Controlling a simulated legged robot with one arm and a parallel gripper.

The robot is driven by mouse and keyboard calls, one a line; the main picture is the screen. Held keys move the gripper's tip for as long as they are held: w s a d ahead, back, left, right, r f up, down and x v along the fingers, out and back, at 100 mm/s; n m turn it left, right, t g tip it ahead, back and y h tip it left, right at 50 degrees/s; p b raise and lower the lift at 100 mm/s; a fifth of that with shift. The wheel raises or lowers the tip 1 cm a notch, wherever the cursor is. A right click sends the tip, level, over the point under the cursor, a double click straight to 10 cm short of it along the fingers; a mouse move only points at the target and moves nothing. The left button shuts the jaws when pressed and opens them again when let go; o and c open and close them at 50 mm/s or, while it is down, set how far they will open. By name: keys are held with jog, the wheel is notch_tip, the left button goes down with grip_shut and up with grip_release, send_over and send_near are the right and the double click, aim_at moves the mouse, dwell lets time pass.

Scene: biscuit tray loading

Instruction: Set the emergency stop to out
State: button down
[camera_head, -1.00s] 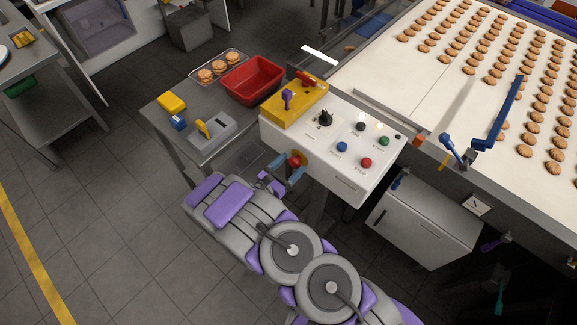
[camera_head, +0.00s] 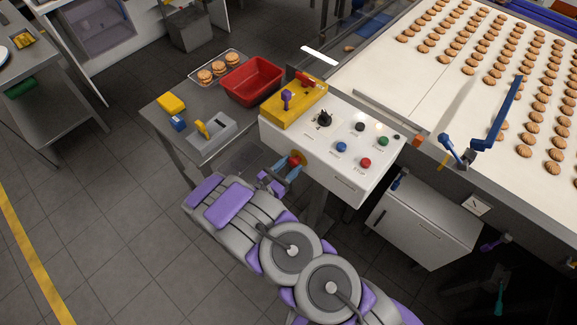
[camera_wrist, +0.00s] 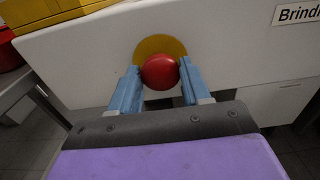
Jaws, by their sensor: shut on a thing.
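The emergency stop is a red mushroom button (camera_wrist: 160,72) on a yellow disc (camera_wrist: 161,46), on the front face of the white control box (camera_head: 345,165). The red button also shows in the head view (camera_head: 295,160). My gripper (camera_wrist: 158,78) has its two blue fingers on the left and right sides of the button, shut on it. The fingers also show in the head view (camera_head: 285,168). Whether the button is in or out cannot be told from these views.
A yellow box (camera_head: 294,104) with a purple lever sits on the control box's left end. Blue (camera_head: 341,147), red (camera_head: 366,162) and green (camera_head: 383,141) buttons and a black knob (camera_head: 324,119) are on top. A red bin (camera_head: 252,82) stands on the side table. The biscuit conveyor lies behind.

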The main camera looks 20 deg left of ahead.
jog(key=shift+a, duration=0.1)
jog(key=shift+v, duration=0.85)
jog(key=c, duration=0.7)
grip_release()
jog(key=shift+s+a, duration=0.1)
jog(key=shift+s, duration=0.05)
jog(key=shift+o, duration=0.9)
jog(key=shift+s, duration=0.1)
jog(key=p+v, duration=0.2)
jog(key=v, duration=1.5)
jog(key=shift+f, duration=0.15)
